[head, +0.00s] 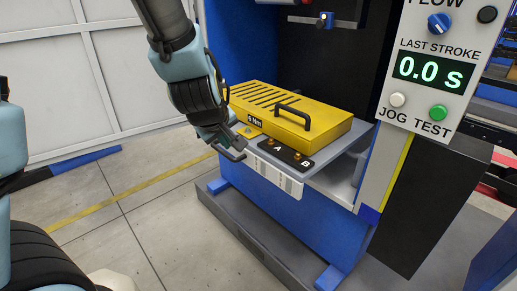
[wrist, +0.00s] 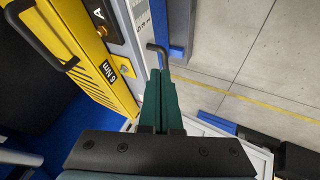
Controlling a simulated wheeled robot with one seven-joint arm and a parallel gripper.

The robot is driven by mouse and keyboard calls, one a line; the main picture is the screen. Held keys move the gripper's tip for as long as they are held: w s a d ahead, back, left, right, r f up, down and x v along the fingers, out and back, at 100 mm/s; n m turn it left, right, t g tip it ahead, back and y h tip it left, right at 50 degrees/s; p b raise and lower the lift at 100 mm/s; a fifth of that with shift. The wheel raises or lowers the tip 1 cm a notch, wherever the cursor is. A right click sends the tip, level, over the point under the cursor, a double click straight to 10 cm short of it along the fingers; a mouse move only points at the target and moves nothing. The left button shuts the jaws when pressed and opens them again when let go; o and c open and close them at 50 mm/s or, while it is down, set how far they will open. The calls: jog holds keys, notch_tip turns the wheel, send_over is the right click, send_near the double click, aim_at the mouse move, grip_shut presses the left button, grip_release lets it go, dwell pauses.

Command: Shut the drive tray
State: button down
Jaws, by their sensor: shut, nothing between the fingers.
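The drive tray (head: 338,178) is a grey slide-out tray standing out from the blue machine. A yellow box (head: 325,118) with a black handle and a "6 Nm" label sits on it. A black plate with "A" and "B" (head: 285,154) and brass studs lies along its front edge. My gripper (head: 236,150) is at the tray's front left corner, fingers shut and empty. In the wrist view my green fingertips (wrist: 158,78) point at a dark bent bar (wrist: 158,54) by the tray's front. I cannot tell whether they touch it.
The blue machine frame (head: 290,210) stands below the tray on a grey plinth. A control panel (head: 433,75) with a "0.0 s" display and buttons rises at the right. The concrete floor (head: 150,215) is open at the left and front.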

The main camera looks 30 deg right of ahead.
jog(key=p, duration=0.1)
send_near(248, 153)
notch_tip(248, 153, down, 4)
jog(key=w, duration=0.2)
jog(key=shift+w+d+f, duration=0.1)
jog(key=shift+w+d, duration=0.05)
jog(key=shift+d, duration=0.4)
jog(key=shift+w+d+f, duration=0.15)
jog(key=shift+d, duration=0.4)
